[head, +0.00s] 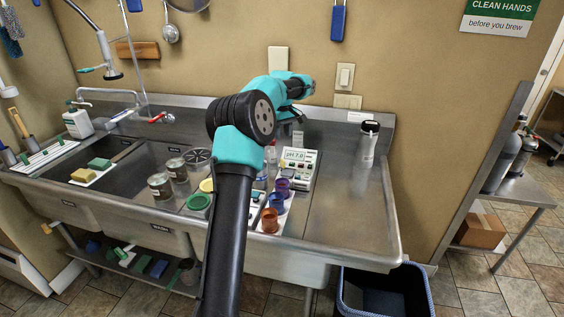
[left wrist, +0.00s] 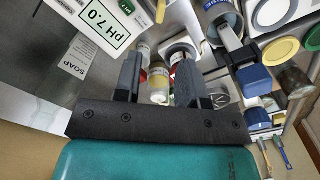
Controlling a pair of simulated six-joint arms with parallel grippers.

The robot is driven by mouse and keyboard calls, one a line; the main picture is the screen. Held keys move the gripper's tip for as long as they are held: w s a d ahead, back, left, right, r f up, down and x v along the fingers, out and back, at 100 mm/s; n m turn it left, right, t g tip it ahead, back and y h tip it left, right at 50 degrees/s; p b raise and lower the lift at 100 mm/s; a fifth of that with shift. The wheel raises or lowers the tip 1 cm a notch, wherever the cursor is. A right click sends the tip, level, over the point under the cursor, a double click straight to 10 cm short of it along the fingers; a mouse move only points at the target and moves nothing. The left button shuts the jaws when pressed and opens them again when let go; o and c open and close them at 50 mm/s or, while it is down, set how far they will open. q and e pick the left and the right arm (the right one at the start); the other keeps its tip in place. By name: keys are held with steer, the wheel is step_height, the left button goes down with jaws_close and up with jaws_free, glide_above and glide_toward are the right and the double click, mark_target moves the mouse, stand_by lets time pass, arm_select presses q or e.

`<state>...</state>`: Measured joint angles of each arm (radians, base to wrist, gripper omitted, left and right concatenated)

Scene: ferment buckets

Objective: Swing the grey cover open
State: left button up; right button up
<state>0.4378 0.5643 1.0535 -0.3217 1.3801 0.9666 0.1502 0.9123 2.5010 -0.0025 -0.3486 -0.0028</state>
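I cannot clearly single out a grey cover. A pale, greyish plate (head: 347,101) sits low on the wall right of my arm, below the light switch; I cannot tell if it is hinged. My left gripper (head: 297,132) is at the sink's back edge, behind the pH meter (head: 298,156), mostly hidden by my arm. In the left wrist view, its two dark fingers (left wrist: 158,75) stand apart, with small bottles (left wrist: 160,82) visible beyond the gap; nothing is held. My right gripper is not in view.
The steel sink (head: 340,205) holds jars (head: 160,186), coloured cups (head: 270,219) and a green ring lid (head: 198,201). A white-labelled bottle (head: 368,144) stands at the right. A blue-rimmed bin (head: 388,290) stands below.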

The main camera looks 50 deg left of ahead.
mark_target(282, 159)
arm_select(q)
step_height(282, 159, down, 13)
steer(key=shift+r, duration=0.1)
stand_by(0.3)
jaws_close()
stand_by(0.5)
